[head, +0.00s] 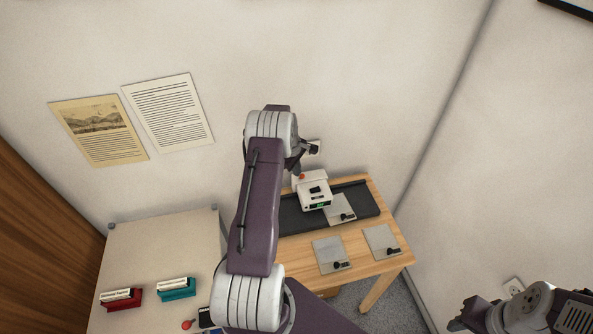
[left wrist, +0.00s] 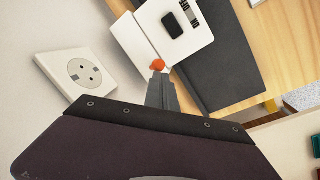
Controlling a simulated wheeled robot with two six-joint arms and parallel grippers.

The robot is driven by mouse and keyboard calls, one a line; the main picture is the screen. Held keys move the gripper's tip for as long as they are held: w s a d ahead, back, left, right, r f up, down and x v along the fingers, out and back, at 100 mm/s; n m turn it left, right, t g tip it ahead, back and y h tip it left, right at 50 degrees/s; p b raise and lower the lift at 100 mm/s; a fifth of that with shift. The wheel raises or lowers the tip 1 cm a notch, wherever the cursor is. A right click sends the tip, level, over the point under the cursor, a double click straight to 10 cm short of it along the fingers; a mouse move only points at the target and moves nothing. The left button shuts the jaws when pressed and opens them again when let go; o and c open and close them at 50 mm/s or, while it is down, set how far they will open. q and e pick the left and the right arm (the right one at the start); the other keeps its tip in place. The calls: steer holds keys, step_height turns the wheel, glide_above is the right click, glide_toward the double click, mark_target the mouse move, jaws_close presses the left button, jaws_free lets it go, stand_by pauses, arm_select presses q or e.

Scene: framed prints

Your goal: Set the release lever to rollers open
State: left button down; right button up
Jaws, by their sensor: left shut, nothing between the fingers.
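A small white machine (head: 314,196) with a green display stands on a dark strip on the wooden table. An orange knob (head: 302,176) shows at its back left edge; I take it for the release lever's end. My left gripper (head: 297,170) is shut and empty, pointing down beside this edge. In the left wrist view the white machine (left wrist: 190,50) lies just beyond the shut fingers (left wrist: 159,75). My right gripper (head: 468,318) is at the bottom right.
The dark strip (head: 290,215) runs along the table (head: 358,245). Grey cards with black clips (head: 328,255) (head: 381,241) lie on the table. Red (head: 121,299) and teal (head: 176,289) holders stand on a pale table at left.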

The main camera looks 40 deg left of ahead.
arm_select(q)
steer(key=shift+s+d+r+p, duration=0.1)
steer(key=shift+s+d+p, duration=0.25)
steer(key=shift+s+d, duration=0.35)
steer(key=shift+w, duration=0.1)
